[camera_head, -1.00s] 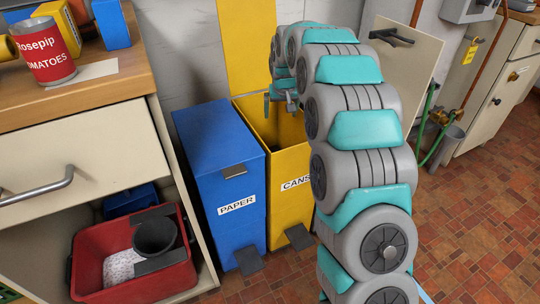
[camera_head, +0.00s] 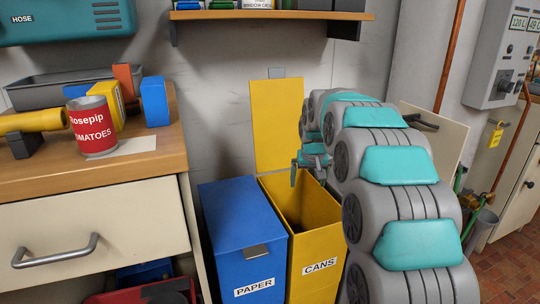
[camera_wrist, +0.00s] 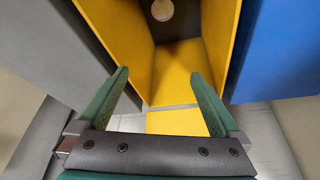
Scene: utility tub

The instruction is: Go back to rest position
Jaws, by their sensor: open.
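My gripper (camera_head: 310,168) is open and empty above the yellow CANS bin (camera_head: 312,262), near its back edge and raised lid (camera_head: 277,125). In the wrist view my gripper's two green fingers (camera_wrist: 160,80) stand apart with nothing between them. The wrist view looks down into the yellow bin (camera_wrist: 222,30), and a round pale thing (camera_wrist: 162,10), perhaps a can end, shows deep inside. A red tomato can (camera_head: 92,128) stands on the wooden counter at the left. My arm reaches in from the lower right and hides part of the bin's right side.
The closed blue PAPER bin (camera_head: 240,235) stands against the yellow bin's left side. A drawer cabinet (camera_head: 90,220) with a wooden top is at the left. A wall shelf (camera_head: 270,15) is above. An open cabinet door (camera_head: 430,130) stands behind my arm.

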